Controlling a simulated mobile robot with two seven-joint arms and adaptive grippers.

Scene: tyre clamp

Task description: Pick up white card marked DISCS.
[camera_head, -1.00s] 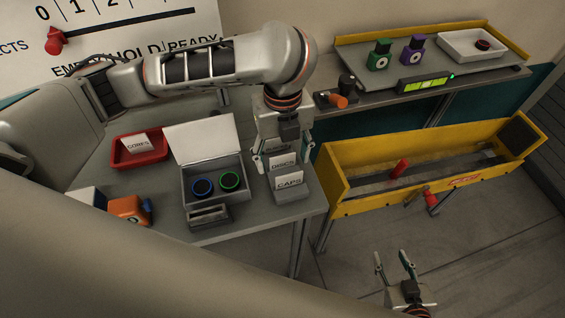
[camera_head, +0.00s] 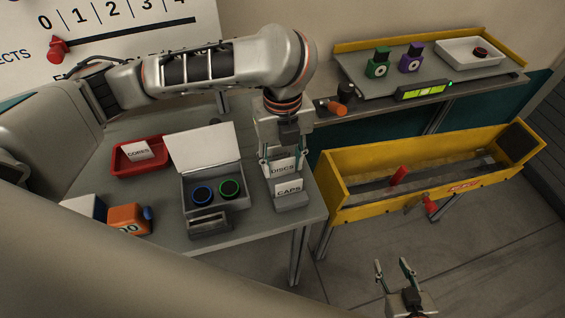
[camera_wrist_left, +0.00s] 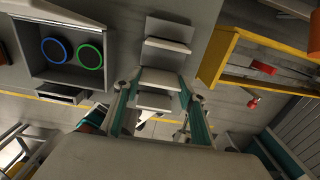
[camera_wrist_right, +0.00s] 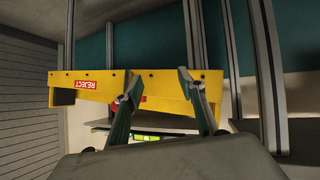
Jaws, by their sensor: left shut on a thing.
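The white card marked DISCS (camera_head: 283,170) stands upright in a grey holder (camera_head: 292,207), behind a second white card marked CAPS (camera_head: 289,190). My left gripper (camera_head: 283,159) reaches down from above, its two fingers shut on the side edges of the DISCS card. In the left wrist view the cards show almost edge-on, with the left gripper's fingers (camera_wrist_left: 156,95) on either side. The DISCS card's lower part is hidden by the CAPS card. My right gripper (camera_head: 392,264) is open and empty, low in front of the yellow trough.
An open grey box (camera_head: 215,207) with a blue and a green ring stands left of the holder. Further left are a red tray (camera_head: 120,165) with a CORES card and an orange block (camera_head: 127,219). The yellow trough (camera_head: 345,207) is to the right.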

